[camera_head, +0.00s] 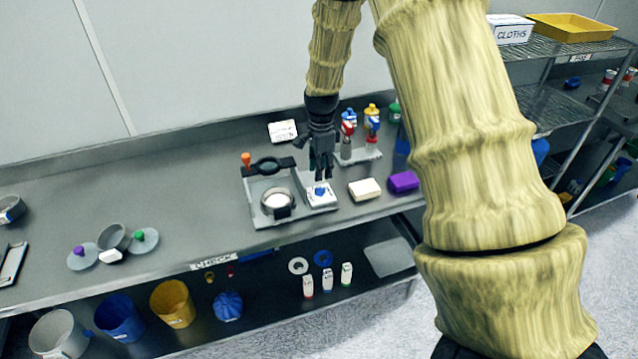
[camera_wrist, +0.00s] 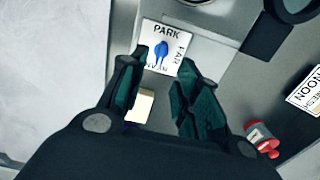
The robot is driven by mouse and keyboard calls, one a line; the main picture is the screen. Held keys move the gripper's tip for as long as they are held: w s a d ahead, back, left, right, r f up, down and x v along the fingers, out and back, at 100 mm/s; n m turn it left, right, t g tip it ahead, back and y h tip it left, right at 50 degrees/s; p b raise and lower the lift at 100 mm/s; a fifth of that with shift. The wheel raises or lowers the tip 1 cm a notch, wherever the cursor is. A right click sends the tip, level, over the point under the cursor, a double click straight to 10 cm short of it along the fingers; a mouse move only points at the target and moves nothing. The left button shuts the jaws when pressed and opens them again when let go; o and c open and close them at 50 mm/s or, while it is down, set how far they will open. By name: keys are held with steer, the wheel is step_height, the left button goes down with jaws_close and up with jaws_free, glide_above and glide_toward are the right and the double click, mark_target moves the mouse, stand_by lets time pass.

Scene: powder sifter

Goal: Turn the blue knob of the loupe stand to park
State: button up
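The blue knob (camera_wrist: 161,49) sits on a white square plate (camera_wrist: 178,50) in the wrist view. The plate reads PARK along its top edge, FAR on the right and what looks like NEAR, upside down, at the bottom. The knob's narrow end appears to point down, toward the bottom label. My gripper (camera_wrist: 164,66) is open, its two fingers apart with the knob just beyond the tips; I see no contact. In the head view, my gripper (camera_head: 320,176) points down just above the knob (camera_head: 320,190) on the loupe stand (camera_head: 265,218), whose black loupe ring (camera_head: 268,164) stands behind.
A pan of white powder (camera_head: 277,202) sits on the stand left of the knob. A cream block (camera_head: 364,189) and a purple block (camera_head: 403,181) lie to the right. Red- and yellow-topped bottles (camera_head: 371,122) stand behind.

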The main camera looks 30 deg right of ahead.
mark_target(320, 188)
steer(key=shift+w+f+p, duration=0.15)
steer(key=shift+f+p, duration=1.05)
steer(key=shift+f, duration=2.7)
steer(key=shift+c, duration=0.2)
jaws_close()
